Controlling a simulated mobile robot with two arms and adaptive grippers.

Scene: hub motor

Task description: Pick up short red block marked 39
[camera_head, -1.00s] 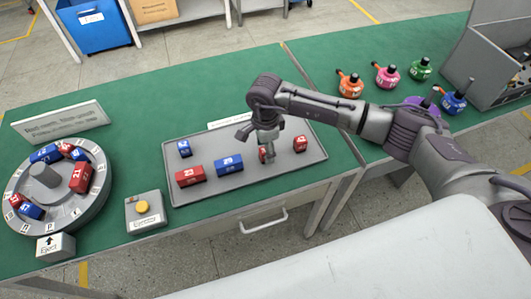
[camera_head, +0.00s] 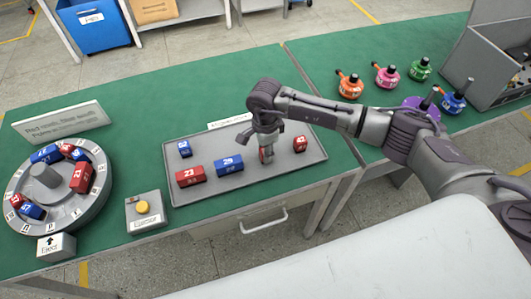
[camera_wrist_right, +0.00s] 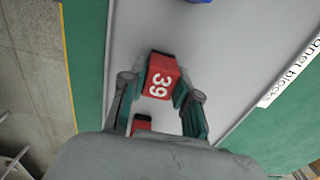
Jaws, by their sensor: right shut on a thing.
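The short red block marked 39 (camera_wrist_right: 160,77) sits between the two fingers of my right gripper (camera_wrist_right: 158,98) in the right wrist view, its white number facing the camera. The fingers are shut on its sides. My left gripper is not in view.
On the tray are a small red block (camera_head: 300,143) just right of the gripper, a long blue block (camera_head: 229,164), a long red block (camera_head: 190,177) and a small blue block (camera_head: 185,148). A round turntable (camera_head: 84,217) with blocks and a yellow-button box (camera_head: 147,213) stand left.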

